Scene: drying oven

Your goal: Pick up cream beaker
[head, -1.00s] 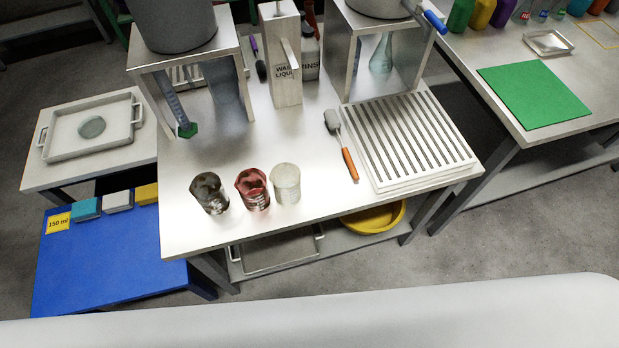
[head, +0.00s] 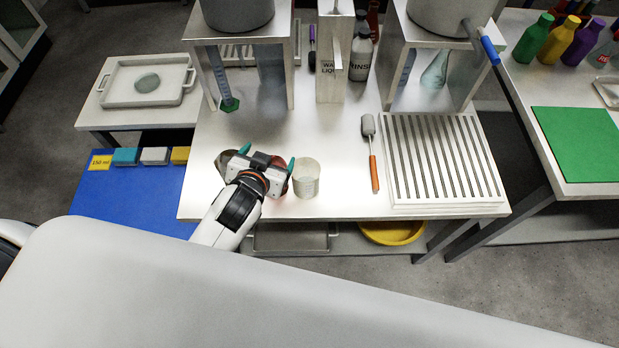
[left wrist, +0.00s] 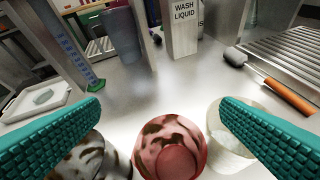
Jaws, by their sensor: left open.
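The cream beaker (head: 306,178) stands upright on the steel table, rightmost of three beakers in a row. In the left wrist view the cream beaker (left wrist: 228,135) is at the lower right, partly behind the right finger. The red-stained beaker (left wrist: 171,147) is centred between the fingers. The dark-stained beaker (left wrist: 88,158) is at the lower left, partly behind the left finger. My left gripper (head: 267,163) is open and empty, above the red and dark beakers, which it largely hides in the head view. My right gripper is not in view.
A brush with an orange handle (head: 373,172) and a slatted drying rack (head: 446,203) lie to the right. Two steel stands and a wash liquid box (head: 335,60) stand behind. The table middle (head: 303,125) is clear. A blue surface (head: 125,200) is at the left.

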